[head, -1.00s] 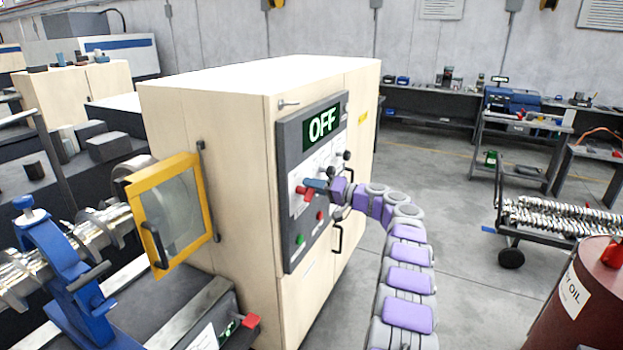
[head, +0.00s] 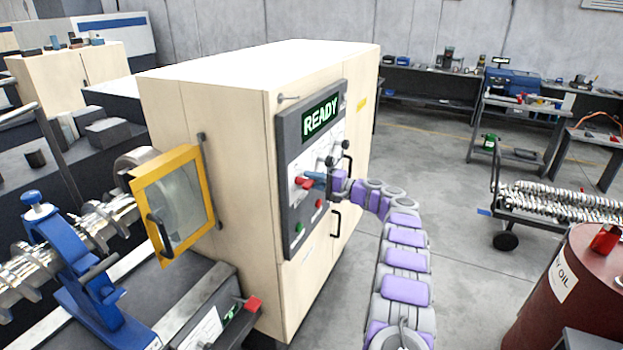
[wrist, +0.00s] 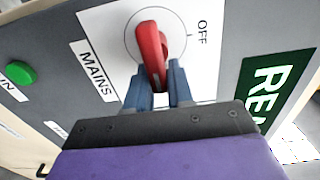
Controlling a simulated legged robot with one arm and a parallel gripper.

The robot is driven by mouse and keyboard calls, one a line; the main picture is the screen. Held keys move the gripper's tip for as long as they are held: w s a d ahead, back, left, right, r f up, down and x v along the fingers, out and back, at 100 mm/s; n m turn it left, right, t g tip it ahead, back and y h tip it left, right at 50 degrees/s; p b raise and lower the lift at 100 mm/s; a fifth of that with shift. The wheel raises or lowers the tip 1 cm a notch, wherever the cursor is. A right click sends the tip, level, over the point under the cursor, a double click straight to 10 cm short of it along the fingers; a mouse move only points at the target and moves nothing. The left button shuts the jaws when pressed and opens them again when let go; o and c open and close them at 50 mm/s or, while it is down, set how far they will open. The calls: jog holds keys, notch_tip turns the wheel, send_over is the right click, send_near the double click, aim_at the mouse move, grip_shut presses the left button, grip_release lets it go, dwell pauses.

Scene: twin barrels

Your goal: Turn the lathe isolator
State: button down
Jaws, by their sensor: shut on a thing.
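The lathe isolator is a red handle (wrist: 151,52) on a white dial plate marked MAINS and OFF in the wrist view. It points away from the OFF mark. My gripper (wrist: 158,84) has its blue fingers on either side of the handle's lower part and is shut on it. The panel's display (head: 321,117) reads READY. The fingertips partly hide the handle there.
A green button (wrist: 21,73) sits on the panel. A yellow-framed guard (head: 175,200) stands left of the cabinet (head: 225,130). Floor is clear behind my arm.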

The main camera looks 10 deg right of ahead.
jog(key=shift+d+f, duration=0.15)
jog(key=shift+f, duration=0.1)
jog(key=c, duration=1.4)
grip_release()
jog(key=shift+c, duration=0.2)
jog(key=o, duration=0.4)
jog(key=shift+w+d, duration=0.1)
jog(key=shift+d, duration=0.1)
jog(key=shift+c, duration=0.2)
jog(key=shift+r, duration=0.1)
jog(key=shift+s+d, duration=0.25)
jog(key=shift+s, duration=0.05)
jog(key=v, duration=1.6)
jog(key=shift+d, duration=0.4)
jog(key=shift+s, duration=0.1)
